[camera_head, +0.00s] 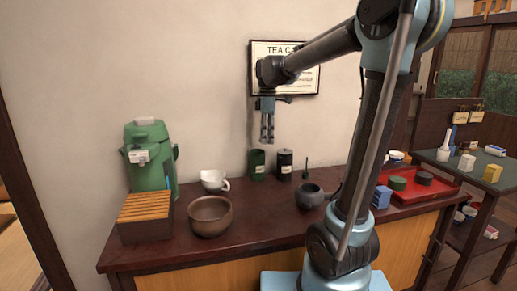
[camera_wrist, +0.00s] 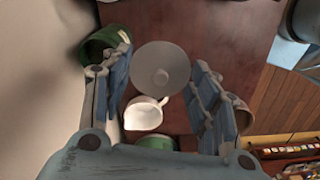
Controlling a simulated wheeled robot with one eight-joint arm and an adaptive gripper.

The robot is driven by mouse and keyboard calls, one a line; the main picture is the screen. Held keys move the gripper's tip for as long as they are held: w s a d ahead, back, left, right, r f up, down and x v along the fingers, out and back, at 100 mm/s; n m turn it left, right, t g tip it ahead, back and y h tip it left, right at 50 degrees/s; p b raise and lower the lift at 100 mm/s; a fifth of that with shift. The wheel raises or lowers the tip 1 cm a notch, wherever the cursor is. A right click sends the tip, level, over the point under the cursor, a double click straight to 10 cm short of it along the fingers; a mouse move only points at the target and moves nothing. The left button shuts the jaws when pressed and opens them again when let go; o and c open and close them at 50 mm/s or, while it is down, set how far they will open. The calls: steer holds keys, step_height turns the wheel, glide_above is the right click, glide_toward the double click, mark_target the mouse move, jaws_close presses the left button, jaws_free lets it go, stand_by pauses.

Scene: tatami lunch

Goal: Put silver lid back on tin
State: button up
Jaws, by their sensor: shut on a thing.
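The green tin (camera_head: 257,165) stands upright on the counter near the wall, with a small pale label. In the wrist view the tin (camera_wrist: 101,43) is at the upper left, with a dark opening, partly behind one finger. My gripper (camera_head: 267,139) points down in the air above the tin, in front of the wall. In the wrist view my gripper (camera_wrist: 161,62) is shut on the silver lid (camera_wrist: 162,62), a round grey disc with a small centre knob, its rim between the fingertips. The lid is hard to make out in the head view.
A black canister (camera_head: 284,164) stands close right of the tin. A white cup (camera_head: 212,180), brown bowl (camera_head: 210,217), slatted box (camera_head: 145,217) and green flask (camera_head: 149,161) are left. A dark pot (camera_head: 310,196) and red tray (camera_head: 420,190) are right. The counter's centre (camera_head: 262,214) is clear.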

steer(key=w+a, duration=0.4)
steer(key=w, duration=0.2)
steer(key=f, duration=0.7)
steer(key=shift+w+d, duration=0.1)
steer(key=shift+d, duration=0.1)
steer(key=shift+f, duration=0.4)
steer(key=o, duration=0.8)
steer(key=shift+o, duration=0.2)
steer(key=shift+r, duration=0.15)
step_height(320, 180, up, 12)
steer(key=shift+r, duration=0.25)
